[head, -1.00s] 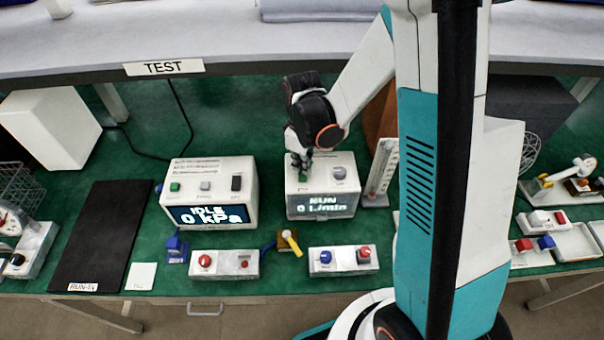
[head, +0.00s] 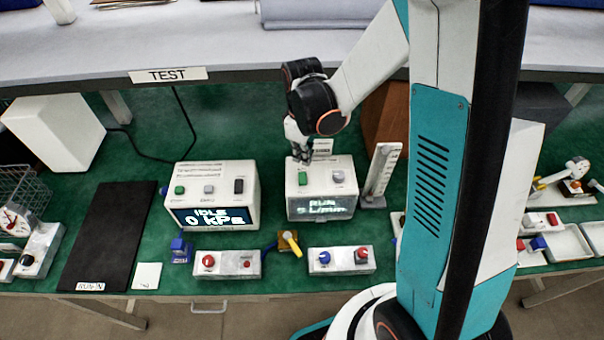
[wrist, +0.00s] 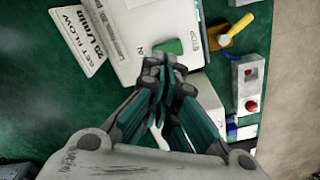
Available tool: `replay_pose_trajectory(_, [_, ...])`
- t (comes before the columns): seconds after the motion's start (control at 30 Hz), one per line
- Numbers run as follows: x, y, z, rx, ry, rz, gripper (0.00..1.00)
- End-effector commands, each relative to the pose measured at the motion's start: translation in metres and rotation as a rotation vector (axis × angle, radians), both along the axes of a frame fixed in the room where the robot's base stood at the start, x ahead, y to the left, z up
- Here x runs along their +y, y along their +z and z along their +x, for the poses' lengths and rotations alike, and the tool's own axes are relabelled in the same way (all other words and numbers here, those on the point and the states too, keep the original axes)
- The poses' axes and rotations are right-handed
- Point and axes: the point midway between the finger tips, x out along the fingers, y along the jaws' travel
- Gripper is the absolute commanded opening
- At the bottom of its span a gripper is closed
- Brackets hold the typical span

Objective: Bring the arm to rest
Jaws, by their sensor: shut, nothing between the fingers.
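My gripper (head: 302,156) is above the back edge of the right-hand white instrument box (head: 320,210), pointing down. The box has a green button (head: 304,178), a grey knob (head: 338,176) and a display reading RUN with a flow in L/min, its digit blurred. In the wrist view my gripper (wrist: 163,65) has its fingers together with nothing between them. The green button (wrist: 170,46) shows just beyond the fingertips there. I see a gap between fingertips and button in the head view.
A second instrument box (head: 212,215) reads IDLE, 0 kPa. Two button boxes (head: 228,264) (head: 341,261) and a yellow-handled valve (head: 290,243) stand in front. A ruled white gauge (head: 380,172) is to the right. A shelf edge marked TEST (head: 168,75) runs behind. The black mat (head: 108,235) is bare.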

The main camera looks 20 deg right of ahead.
Motion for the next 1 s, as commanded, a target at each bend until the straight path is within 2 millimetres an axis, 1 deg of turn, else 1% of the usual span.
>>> replay_pose_trajectory(0.03, [0.000, 0.006, 0.000, 0.000, 0.000, 0.000, 0.00])
replay_pose_trajectory(0.17, [0.000, 0.012, 0.000, 0.000, 0.000, 0.000, 0.00])
replay_pose_trajectory(0.67, [0.000, 0.012, 0.000, 0.000, 0.000, 0.000, 0.00])
replay_pose_trajectory(0.77, [0.000, 0.015, -0.001, -0.009, -0.010, 0.000, 0.00])
replay_pose_trajectory(0.87, [0.000, 0.023, -0.005, -0.034, -0.039, 0.001, 0.00])
replay_pose_trajectory(1.0, [0.000, 0.043, -0.016, -0.095, -0.112, 0.005, 0.00])
